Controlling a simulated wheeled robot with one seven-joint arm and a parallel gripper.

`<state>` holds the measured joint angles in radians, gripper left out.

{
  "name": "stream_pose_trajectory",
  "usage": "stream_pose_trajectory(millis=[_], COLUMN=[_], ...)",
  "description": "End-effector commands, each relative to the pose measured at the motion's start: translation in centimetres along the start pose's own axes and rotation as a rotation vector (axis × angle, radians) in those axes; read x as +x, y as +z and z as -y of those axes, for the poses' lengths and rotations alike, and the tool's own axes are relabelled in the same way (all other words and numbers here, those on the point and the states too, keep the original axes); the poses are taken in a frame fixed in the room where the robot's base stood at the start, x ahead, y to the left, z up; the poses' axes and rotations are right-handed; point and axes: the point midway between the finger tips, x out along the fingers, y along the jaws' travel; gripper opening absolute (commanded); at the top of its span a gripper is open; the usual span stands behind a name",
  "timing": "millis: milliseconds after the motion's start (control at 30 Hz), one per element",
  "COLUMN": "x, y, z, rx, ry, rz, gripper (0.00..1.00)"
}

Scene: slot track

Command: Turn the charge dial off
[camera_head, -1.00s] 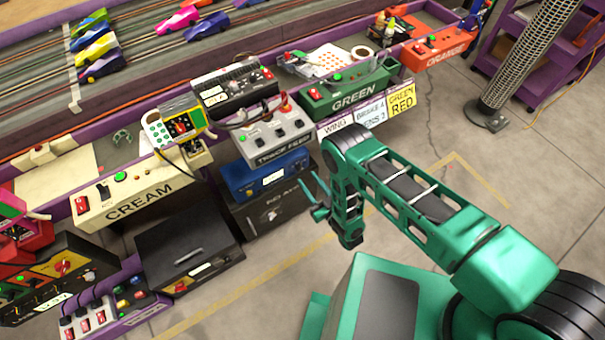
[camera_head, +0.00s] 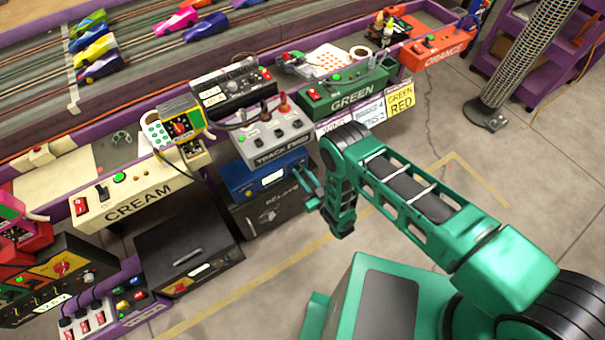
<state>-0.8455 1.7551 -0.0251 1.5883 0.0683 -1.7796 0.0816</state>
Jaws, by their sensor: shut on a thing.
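My gripper (camera_head: 307,188) is at the right end of the blue box (camera_head: 240,187), just in front of it. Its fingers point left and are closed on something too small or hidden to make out. The blue box has a white display panel on its front; its right front is partly hidden behind the fingers. No dial marked charge can be read. A red knob shows on the yellow handheld device (camera_head: 181,128), and an orange-red knob shows on the black unit (camera_head: 62,268) at lower left. My gripper is far from both.
A grey track power box (camera_head: 272,135) with knobs sits above the blue box, and a black relay box (camera_head: 262,217) is below. The green box (camera_head: 345,93) and label cards (camera_head: 402,100) are to the upper right. The floor (camera_head: 290,285) is clear.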

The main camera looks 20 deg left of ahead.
Motion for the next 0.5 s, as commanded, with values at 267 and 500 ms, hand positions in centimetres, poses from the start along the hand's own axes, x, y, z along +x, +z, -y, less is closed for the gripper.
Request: stream_pose_trajectory(millis=[267, 500], x=[-0.09, -0.14], y=[-0.10, -0.09], z=[-0.18, -0.21], rx=[-0.051, -0.200], ry=[-0.001, 0.000], rz=[-0.003, -0.003], gripper=[0.00, 0.00])
